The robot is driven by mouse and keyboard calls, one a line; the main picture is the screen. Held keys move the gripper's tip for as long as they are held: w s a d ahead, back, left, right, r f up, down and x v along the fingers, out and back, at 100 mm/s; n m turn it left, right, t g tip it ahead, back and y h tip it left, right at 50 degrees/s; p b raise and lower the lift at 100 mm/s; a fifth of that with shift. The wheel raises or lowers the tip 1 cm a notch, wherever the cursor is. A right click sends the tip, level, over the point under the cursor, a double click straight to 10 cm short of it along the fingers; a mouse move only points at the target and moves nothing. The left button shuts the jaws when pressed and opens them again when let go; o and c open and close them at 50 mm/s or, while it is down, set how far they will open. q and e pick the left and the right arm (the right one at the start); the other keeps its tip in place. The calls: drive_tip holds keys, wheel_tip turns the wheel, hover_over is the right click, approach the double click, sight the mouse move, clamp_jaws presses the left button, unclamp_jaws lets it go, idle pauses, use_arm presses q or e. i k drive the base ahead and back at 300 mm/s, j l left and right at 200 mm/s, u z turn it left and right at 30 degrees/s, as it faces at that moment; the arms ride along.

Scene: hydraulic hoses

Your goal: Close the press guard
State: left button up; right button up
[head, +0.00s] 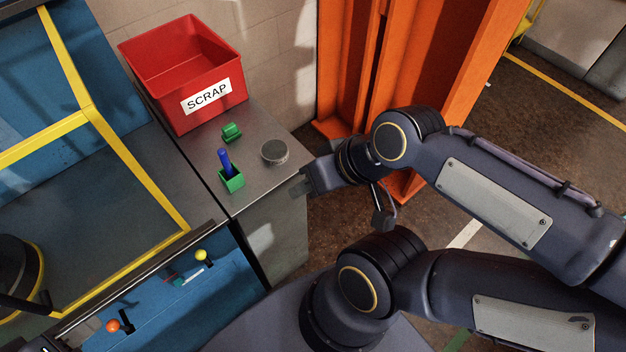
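The press guard is a yellow frame (137,168) at the left of the head view. Its bars run over the blue press and the grey surface beside it, and its left part is cut off by the picture edge. I cannot tell how far it is open. A dark rounded part of my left arm, with a yellow ring, overlaps the guard area at the left edge; its gripper fingers do not show. My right gripper (299,187) is at the right edge of the metal bench, away from the guard. Its finger gap is not clear.
A red SCRAP bin (170,100) stands on the metal bench (262,185), with a green block (232,131), a green holder with a blue peg (232,180) and a grey disc (274,152). Orange and yellow knobs (113,326) (201,255) sit on the blue front panel. An orange steel column (349,60) stands behind.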

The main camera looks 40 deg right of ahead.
sight(96, 108)
drive_tip(key=i+l+z, duration=0.15)
drive_tip(key=l, duration=0.25)
drive_tip(key=i+l+z, duration=0.2)
drive_tip(key=l, duration=0.15)
drive_tip(key=i+l+z, duration=0.15)
drive_tip(key=l, duration=0.2)
